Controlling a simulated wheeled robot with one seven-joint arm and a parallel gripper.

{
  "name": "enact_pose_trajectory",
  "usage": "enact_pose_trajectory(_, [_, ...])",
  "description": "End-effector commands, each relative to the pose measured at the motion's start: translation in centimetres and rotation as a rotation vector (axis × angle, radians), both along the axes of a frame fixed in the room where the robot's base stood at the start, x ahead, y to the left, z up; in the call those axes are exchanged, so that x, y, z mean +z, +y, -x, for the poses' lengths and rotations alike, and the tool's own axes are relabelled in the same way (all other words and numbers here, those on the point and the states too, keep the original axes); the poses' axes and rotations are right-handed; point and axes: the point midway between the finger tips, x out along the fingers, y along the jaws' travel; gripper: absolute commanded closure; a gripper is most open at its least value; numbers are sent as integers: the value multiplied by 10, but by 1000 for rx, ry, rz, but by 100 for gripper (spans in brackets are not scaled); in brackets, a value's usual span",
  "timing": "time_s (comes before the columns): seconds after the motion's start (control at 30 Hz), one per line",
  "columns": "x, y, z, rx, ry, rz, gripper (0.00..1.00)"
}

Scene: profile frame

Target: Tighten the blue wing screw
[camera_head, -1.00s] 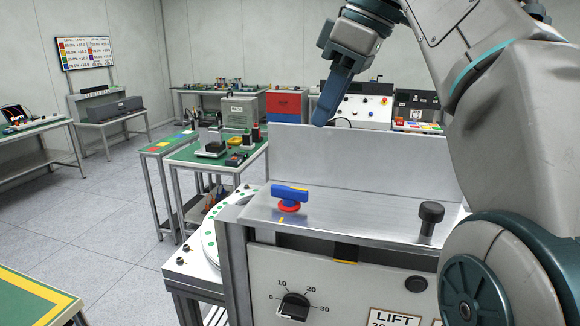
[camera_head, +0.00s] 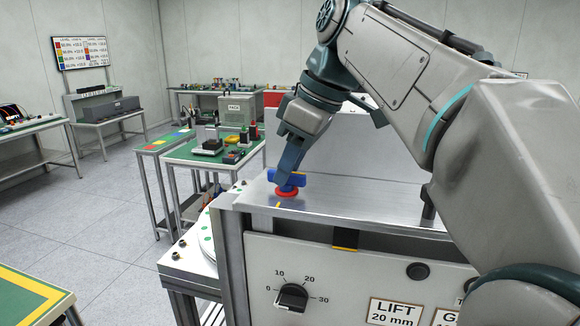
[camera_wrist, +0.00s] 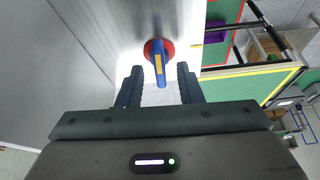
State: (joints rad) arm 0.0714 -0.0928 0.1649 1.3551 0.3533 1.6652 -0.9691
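The blue wing screw (camera_head: 272,175) stands on the bare metal top of the machine frame (camera_head: 350,210), with a red collar (camera_head: 287,193) at its base. In the wrist view the screw's wing (camera_wrist: 157,73) shows end to end with a yellow stripe along it, above the red collar (camera_wrist: 150,46). My gripper (camera_wrist: 160,69) is open. Its two dark fingers stand on either side of the wing, with a visible gap at each side. In the head view my gripper (camera_head: 290,168) is down at the screw and hides part of the wing.
A dark knob (camera_head: 429,203) stands farther right on the metal top, partly behind my arm. An upright metal panel (camera_head: 340,145) runs behind the screw. A dial (camera_head: 291,297) and a LIFT label (camera_head: 394,312) are on the front panel. Green-topped tables stand beyond to the left.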

Motion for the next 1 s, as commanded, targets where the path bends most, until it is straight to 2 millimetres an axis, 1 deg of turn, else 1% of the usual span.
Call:
enact_pose_trajectory(0.1, [-3, 1, 0, 0, 0, 0, 67])
enact_pose_trajectory(0.3, [-3, 1, 0, 1, 0, 0, 67])
enact_pose_trajectory(0.33, [-3, 1, 0, 1, 0, 0, 70])
enact_pose_trajectory(0.43, [-3, 1, 0, 1, 0, 0, 98])
enact_pose_trajectory(0.47, [-3, 1, 0, 1, 0, 0, 100])
enact_pose_trajectory(0.77, [-3, 1, 0, -13, -1, 0, 100])
enact_pose_trajectory(1.0, [-2, 2, 1, -110, -2, 0, 100])
